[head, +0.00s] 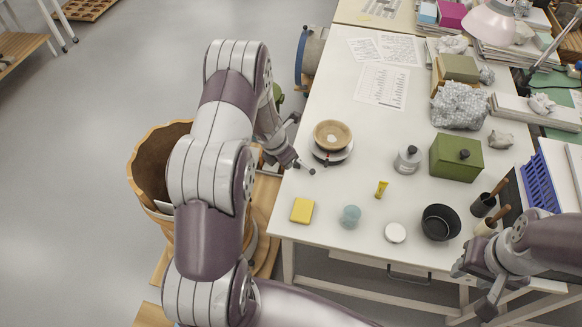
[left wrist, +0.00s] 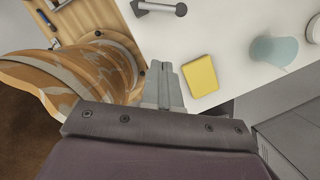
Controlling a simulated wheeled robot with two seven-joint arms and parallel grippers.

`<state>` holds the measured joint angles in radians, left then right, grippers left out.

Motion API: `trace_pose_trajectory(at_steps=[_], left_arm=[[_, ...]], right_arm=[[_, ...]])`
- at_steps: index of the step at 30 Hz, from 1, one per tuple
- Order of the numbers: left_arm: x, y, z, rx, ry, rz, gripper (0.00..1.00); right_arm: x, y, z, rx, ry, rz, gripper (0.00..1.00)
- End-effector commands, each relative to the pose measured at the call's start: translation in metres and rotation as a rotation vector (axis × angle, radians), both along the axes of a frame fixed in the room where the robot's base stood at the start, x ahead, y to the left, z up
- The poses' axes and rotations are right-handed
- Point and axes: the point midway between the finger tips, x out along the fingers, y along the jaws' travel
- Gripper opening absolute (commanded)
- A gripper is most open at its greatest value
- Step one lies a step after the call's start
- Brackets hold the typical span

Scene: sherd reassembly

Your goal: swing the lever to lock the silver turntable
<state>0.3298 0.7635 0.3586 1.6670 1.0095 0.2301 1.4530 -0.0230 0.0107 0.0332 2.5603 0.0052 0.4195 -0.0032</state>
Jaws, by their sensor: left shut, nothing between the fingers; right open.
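The silver turntable (head: 333,156) stands near the left edge of the white table and carries a tan bowl (head: 332,134). Its lever (head: 311,171), a grey bar with a round knob, sticks out toward the front left; it also shows at the top of the left wrist view (left wrist: 160,8). My left gripper (head: 291,161) is at the table's left edge, close to the lever in the head view. In the left wrist view its fingers (left wrist: 164,68) are together and empty, with a gap to the lever. My right gripper (head: 472,286) is open at the front right, away from the turntable.
A yellow block (head: 302,210) lies near my left gripper, with a pale blue object (head: 350,215) beside it. A yellow tube (head: 382,188), silver flask (head: 407,159), green box (head: 456,157) and black bowl (head: 440,222) stand rightward. A large brown vessel (head: 153,165) stands left of the table.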

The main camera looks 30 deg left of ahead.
Motion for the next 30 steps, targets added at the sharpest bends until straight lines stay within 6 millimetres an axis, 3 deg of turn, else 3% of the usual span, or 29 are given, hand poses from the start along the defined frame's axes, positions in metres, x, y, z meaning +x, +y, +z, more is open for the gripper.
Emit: trace_pose_trajectory(at_steps=[3,7,26,29,30], left_arm=[[-0.006,0.002,0.021,0.0,0.0,-0.001,0.0],[-0.009,0.003,0.032,0.001,0.0,-0.001,0.0],[-0.01,0.003,0.034,0.005,-0.002,-0.016,0.0],[-0.016,0.0,0.032,0.05,-0.007,-0.227,0.0],[-0.033,-0.007,0.027,0.075,0.012,-0.422,0.0]], right_arm=[[0.0,0.0,0.005,0.0,0.0,0.0,0.43],[0.0,0.0,0.007,0.0,0.0,0.0,0.43],[0.0,0.0,0.007,0.0,0.0,0.0,0.43],[0.0,0.0,0.007,0.0,0.0,0.0,0.43],[0.0,0.0,0.007,0.0,0.0,0.0,0.43]])
